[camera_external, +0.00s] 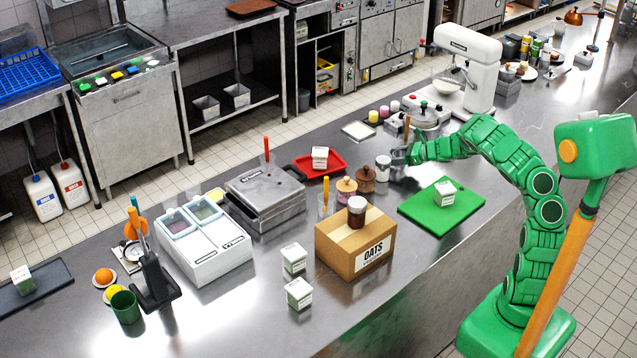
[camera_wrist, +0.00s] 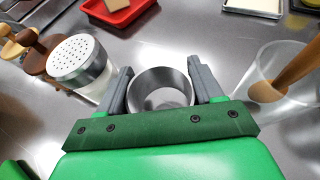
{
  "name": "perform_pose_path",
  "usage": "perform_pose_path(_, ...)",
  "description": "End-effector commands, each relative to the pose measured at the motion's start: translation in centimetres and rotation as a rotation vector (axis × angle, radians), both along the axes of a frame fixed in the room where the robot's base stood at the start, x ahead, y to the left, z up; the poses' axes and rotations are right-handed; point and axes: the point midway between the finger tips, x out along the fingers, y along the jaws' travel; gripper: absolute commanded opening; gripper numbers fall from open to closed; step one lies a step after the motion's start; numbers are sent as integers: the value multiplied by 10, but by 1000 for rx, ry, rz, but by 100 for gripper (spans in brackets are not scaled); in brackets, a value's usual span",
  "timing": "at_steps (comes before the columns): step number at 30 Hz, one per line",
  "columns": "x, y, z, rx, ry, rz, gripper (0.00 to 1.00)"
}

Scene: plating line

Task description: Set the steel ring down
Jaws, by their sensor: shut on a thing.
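The steel ring (camera_wrist: 160,80) is a short, shiny open cylinder. In the wrist view it sits upright between the two grey fingers of my gripper (camera_wrist: 160,86), which are shut on its sides. Grey counter shows through and beyond it. There the ring is small and mostly hidden by the fingers. I cannot tell whether its bottom edge touches the counter.
The perforated shaker (camera_wrist: 78,60) stands close left of the ring; a clear container (camera_wrist: 240,78) with a wooden handle stands close right. A red tray (camera_wrist: 97,14) and a pale tray (camera_wrist: 268,10) lie beyond. Bare counter lies straight ahead. The green board (camera_external: 415,208) holds a small box.

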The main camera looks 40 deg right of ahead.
Motion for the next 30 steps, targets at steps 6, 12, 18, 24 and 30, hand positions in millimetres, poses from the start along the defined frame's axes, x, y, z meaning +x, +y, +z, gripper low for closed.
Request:
perform_pose_path(6, 0, 1, -23, 2, 1, 1, 35)
perform_pose_path(12, 0, 1, -24, 1, 0, 2, 35)
perform_pose_path(18, 0, 0, -26, 0, 0, 1, 35)
perform_pose_path(24, 0, 0, -26, 0, 0, 1, 76)
perform_pose_path(30, 0, 0, -25, 0, 0, 1, 76)
